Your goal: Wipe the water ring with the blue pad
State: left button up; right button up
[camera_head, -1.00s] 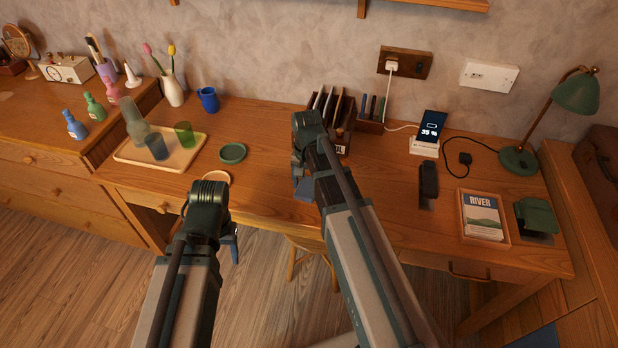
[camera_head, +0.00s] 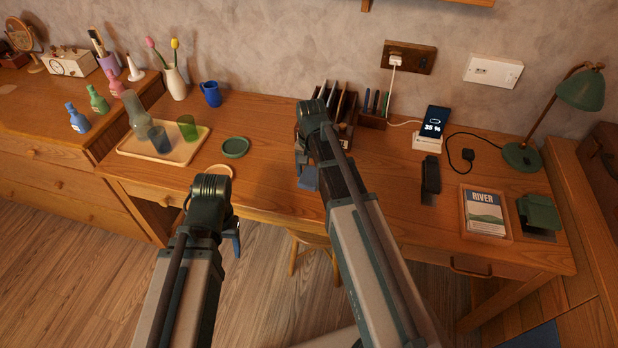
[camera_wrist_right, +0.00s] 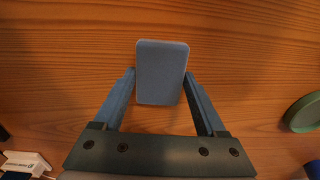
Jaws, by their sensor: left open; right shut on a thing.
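The blue pad (camera_wrist_right: 162,72) is a small rounded rectangle. My right gripper (camera_wrist_right: 162,98) is shut on it, one finger at each side, over bare wooden desktop in the right wrist view. In the head view the pad (camera_head: 309,178) shows below my right gripper (camera_head: 304,165), near the middle of the desk; I cannot tell whether it touches the wood. My left gripper (camera_head: 236,240) is open and empty, in front of the desk's front edge. I cannot make out the water ring in either view; my right arm hides part of the desktop.
A green coaster (camera_head: 235,147) and a tan disc (camera_head: 218,171) lie left of the pad. A tray (camera_head: 185,153) with glassware stands further left. An organizer (camera_head: 342,135) is behind my right gripper.

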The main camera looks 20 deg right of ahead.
jog(key=shift+w+d, duration=0.25)
jog(key=shift+w, duration=0.1)
jog(key=shift+w+d, duration=0.55)
jog(key=shift+w, duration=0.25)
jog(key=shift+w+d, duration=0.5)
jog(key=shift+w, duration=0.3)
jog(key=shift+s+a, duration=0.55)
jog(key=shift+s, duration=0.3)
jog(key=shift+s+a, duration=0.55)
jog(key=shift+s, duration=0.3)
